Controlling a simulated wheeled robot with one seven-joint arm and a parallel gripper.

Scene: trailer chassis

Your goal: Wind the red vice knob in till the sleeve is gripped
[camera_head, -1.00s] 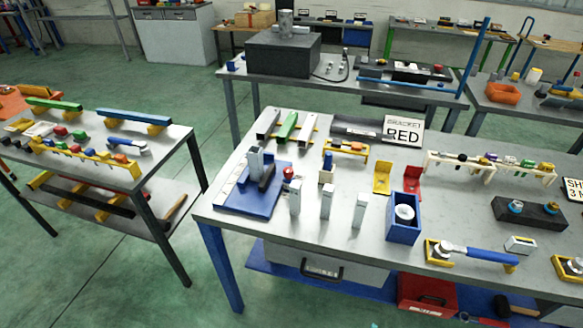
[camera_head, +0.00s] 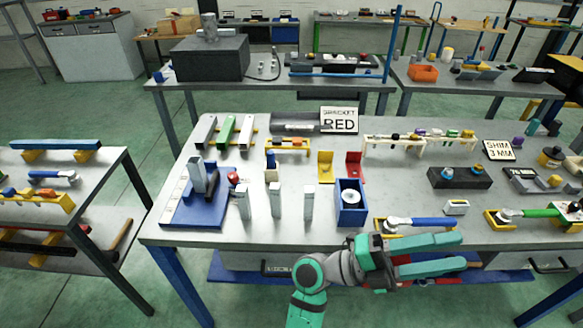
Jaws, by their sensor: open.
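The vice is a blue base (camera_head: 196,213) with grey jaws (camera_head: 198,178) at the left end of the grey table. Its red knob (camera_head: 233,178) is at the vice's right side. A sleeve cannot be made out clearly between the jaws, and I cannot tell whether anything there is gripped. My gripper (camera_head: 466,253) is at the table's front edge, right of centre. Its two teal fingers are apart and point right, with nothing visible between them. It is well to the right of and nearer than the vice and touches neither vice nor knob.
Several grey upright posts (camera_head: 276,200) stand right of the knob, close to it. A blue box (camera_head: 351,214) stands farther right. A blue-handled tool (camera_head: 420,222) lies behind my gripper. A RED sign (camera_head: 339,121) stands at the back. The table's front left strip is clear.

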